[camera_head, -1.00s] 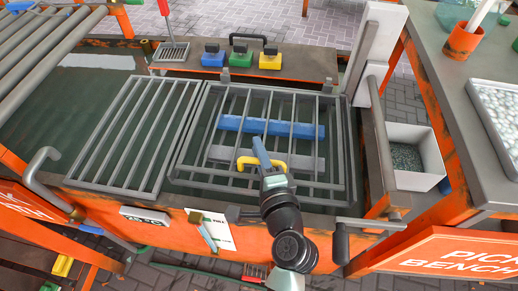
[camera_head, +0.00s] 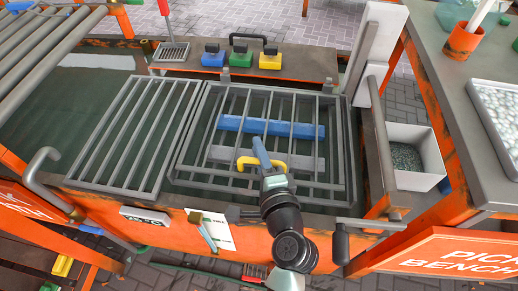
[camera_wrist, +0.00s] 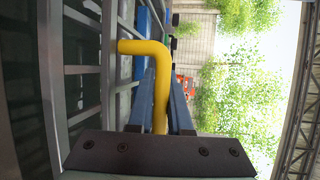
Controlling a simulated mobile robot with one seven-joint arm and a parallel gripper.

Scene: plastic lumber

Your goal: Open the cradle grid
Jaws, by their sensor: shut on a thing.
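The cradle grid (camera_head: 233,104) is a grey barred frame over the right part of the water tank, with a yellow handle (camera_head: 245,161) near its front. A blue plank (camera_head: 290,129) and a grey plank (camera_head: 300,162) show beneath its bars. My gripper (camera_head: 261,152) reaches in from the front and is shut on the yellow handle. In the wrist view, the handle (camera_wrist: 140,47) runs between the fingers of my gripper (camera_wrist: 164,85), with grey bars close on the left. The grid's exact tilt is hard to tell.
A second grey barred panel (camera_head: 112,138) lies to the left. Behind are blue, green and yellow blocks (camera_head: 241,56) on a ledge. A grey post (camera_head: 375,45) and a white bin (camera_head: 428,147) stand at the right. A bent grey pipe (camera_head: 38,170) is at the left front.

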